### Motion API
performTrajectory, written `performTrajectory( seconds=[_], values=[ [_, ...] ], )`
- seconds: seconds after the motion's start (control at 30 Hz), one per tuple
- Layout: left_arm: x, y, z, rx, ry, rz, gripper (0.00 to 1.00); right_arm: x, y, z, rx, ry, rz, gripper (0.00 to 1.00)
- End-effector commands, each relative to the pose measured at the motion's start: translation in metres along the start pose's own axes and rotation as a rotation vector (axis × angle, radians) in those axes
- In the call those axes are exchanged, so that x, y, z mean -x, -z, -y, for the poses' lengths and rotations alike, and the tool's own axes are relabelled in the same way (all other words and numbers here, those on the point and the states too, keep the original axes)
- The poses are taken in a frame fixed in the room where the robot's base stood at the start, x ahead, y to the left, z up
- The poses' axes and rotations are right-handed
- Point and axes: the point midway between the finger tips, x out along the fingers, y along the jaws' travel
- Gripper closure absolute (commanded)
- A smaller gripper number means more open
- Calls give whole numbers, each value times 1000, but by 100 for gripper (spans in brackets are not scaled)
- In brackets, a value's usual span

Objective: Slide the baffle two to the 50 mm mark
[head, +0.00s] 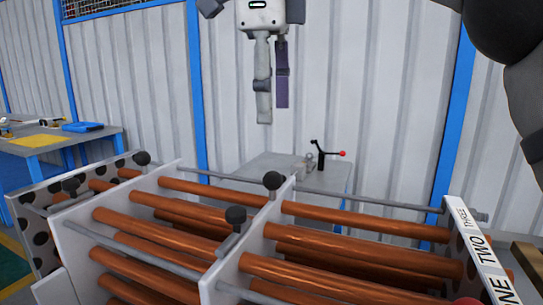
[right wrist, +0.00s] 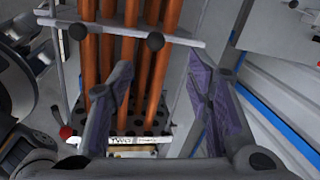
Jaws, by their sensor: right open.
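Two white baffle plates cross the copper tubes in the head view: a left one (head: 76,246) and a middle one (head: 257,222). I cannot tell by any marking which is baffle two. Black knobs (head: 272,180) stand at their upper edges. A label strip (head: 482,251) reading ONE, TWO, THREE lies at the right end. No 50 mm mark is legible. My right gripper (head: 272,115) hangs open and empty, fingers down, above and behind the bundle. In the right wrist view its fingers (right wrist: 165,90) are spread, with tubes, a plate (right wrist: 115,28) and the label strip (right wrist: 130,141) beyond. My left gripper is not seen.
Copper tubes (head: 350,224) and thin grey rods (head: 355,199) run along the bundle. A grey stand with a red-tipped lever (head: 342,153) is behind it. A blue-framed workbench (head: 45,143) stands at left. Open air surrounds the right gripper, before a corrugated wall (head: 380,80).

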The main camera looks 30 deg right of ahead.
Motion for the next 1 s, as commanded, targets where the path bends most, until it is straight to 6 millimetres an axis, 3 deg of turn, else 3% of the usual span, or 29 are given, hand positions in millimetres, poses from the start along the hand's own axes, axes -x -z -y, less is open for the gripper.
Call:
performTrajectory(
  seconds=[0.17,0.4,0.6,0.93,1.0],
  values=[
    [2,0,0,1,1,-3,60,-17,1,0,2,1,-1,54],
    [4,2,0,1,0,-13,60,-79,1,-1,2,-1,-1,54],
    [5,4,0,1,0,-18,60,-112,0,0,0,2,0,54],
    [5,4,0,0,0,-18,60,-121,0,0,0,1,0,54],
    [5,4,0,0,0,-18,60,-121,0,0,0,2,0,68]
  ],
)
